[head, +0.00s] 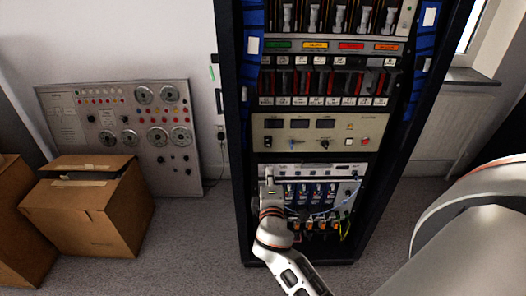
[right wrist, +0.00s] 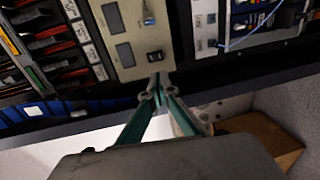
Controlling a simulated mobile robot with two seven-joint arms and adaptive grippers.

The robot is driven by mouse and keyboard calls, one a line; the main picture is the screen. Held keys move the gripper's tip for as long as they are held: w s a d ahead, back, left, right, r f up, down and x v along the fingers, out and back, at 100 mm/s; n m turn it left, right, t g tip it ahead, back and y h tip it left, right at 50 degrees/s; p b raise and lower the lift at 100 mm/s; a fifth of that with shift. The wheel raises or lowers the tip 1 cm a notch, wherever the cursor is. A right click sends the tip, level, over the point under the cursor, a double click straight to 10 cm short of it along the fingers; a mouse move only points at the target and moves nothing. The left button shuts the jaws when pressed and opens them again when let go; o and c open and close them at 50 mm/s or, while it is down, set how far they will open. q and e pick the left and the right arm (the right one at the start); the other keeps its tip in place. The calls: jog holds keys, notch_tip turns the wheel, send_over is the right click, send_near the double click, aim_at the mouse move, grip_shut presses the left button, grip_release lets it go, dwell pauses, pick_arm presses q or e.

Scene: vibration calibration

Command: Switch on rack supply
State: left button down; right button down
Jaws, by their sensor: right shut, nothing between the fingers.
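The tall black rack (head: 246,215) stands in the middle of the head view. Contact cannot be told. In the head view the gripper (head: 268,168) is small, its tips hard to make out. My left gripper is not in view.
Below the panel is a unit with blue modules and loose cables (head: 318,192). Red-wired slots (head: 320,82) sit above it. Cardboard boxes (head: 90,215) and a grey gauge panel (head: 125,120) stand at the left. Grey floor is free between boxes and rack.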

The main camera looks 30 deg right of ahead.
aim_at(268, 146)
jog(key=shift+w, duration=0.1)
jog(key=x, duration=1.3)
jog(key=shift+w+d, duration=0.2)
jog(key=shift+w, duration=0.2)
jog(key=shift+w+d+f+b, duration=0.15)
jog(key=shift+w+f+b, duration=0.1)
jog(key=shift+b, duration=0.15)
jog(key=shift+r, duration=0.15)
